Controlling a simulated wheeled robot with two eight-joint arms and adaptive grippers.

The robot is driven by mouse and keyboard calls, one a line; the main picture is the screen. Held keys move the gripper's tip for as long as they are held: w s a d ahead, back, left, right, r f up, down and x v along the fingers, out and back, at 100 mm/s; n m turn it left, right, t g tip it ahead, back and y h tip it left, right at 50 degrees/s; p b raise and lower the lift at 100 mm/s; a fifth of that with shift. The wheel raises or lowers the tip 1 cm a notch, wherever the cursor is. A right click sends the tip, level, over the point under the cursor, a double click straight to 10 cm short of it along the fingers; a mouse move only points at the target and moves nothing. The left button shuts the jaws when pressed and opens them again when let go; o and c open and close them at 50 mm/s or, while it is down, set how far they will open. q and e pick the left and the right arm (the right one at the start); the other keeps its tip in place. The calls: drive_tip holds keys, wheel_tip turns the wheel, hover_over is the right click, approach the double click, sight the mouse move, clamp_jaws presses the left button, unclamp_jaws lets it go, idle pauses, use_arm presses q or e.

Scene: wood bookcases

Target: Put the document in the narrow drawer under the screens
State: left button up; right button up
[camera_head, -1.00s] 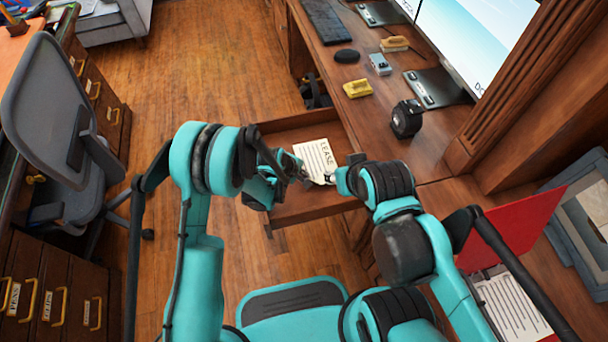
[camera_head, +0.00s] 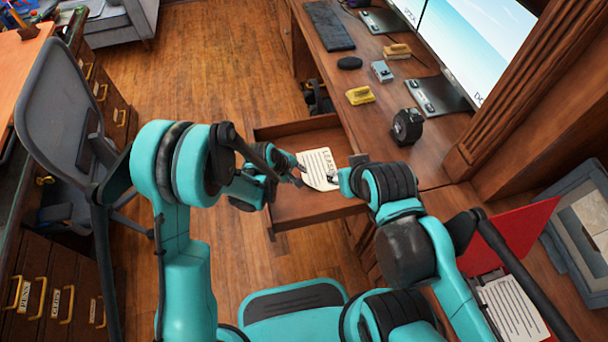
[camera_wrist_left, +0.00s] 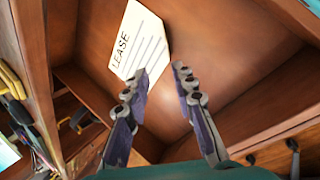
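The document (camera_head: 320,167) is a white sheet headed LEASE. It lies inside the pulled-out wooden drawer (camera_head: 300,216) under the desk with the screens (camera_head: 476,40). In the left wrist view, the document (camera_wrist_left: 141,42) lies over the drawer's bare bottom. My left gripper (camera_head: 299,173) is at the document's left side. The left wrist view shows its fingers (camera_wrist_left: 160,78) open, with nothing between them; the left fingertip overlaps the sheet's lower edge in the picture. My right gripper (camera_head: 343,172) is by the sheet's right side, its fingers largely hidden by its wrist.
The desk holds a keyboard (camera_head: 329,26), a mouse (camera_head: 349,63), a yellow hole punch (camera_head: 360,95) and a black tape dispenser (camera_head: 407,127). A red folder (camera_head: 507,232) lies at the right. A grey chair (camera_head: 65,120) stands left; the floor between is clear.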

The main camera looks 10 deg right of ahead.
use_arm(q)
drive_tip(key=p+v, duration=0.1)
drive_tip(key=v, duration=0.3)
drive_tip(key=s+a+r+m+t+y, duration=0.2)
drive_tip(key=s+a+r+m, duration=0.15)
drive_tip(key=a+r, duration=1.05)
drive_tip(key=s+a+r+m+t+y, duration=0.2)
drive_tip(key=s+a+r+m, duration=0.3)
drive_tip(key=s+a, duration=0.7)
wheel_tip(320, 180, up, 3)
drive_tip(key=shift+f+y, duration=0.2)
drive_tip(key=shift+y, duration=0.2)
